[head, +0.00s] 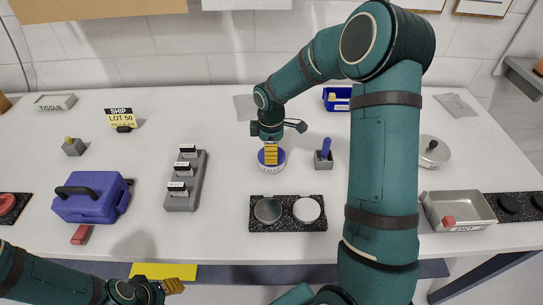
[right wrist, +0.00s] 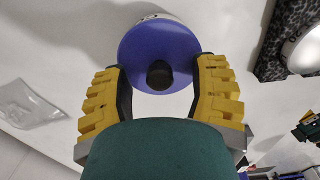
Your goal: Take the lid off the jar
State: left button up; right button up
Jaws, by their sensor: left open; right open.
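The jar (head: 273,168) is white with lettering on its side and stands upright on the white table, near the middle. Its flat blue lid (right wrist: 158,45) is on it, with a dark round knob (right wrist: 159,75) at the centre. My right gripper (head: 271,158) is directly above the jar and partly hides the lid in the head view. In the right wrist view its yellow fingers are open, one on each side of the knob, with gaps between. My left gripper (head: 176,286) is open and empty off the table's front edge, at lower left.
A black tray with two round pieces (head: 288,227) lies in front of the jar. A grey holder with a blue item (head: 325,158) stands close right. A grey labelled rack (head: 184,194) and a blue case (head: 92,197) are left. My right arm hides part of the table.

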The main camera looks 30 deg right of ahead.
jog(key=shift+f, duration=0.35)
grip_shut()
jog(key=shift+r, duration=0.1)
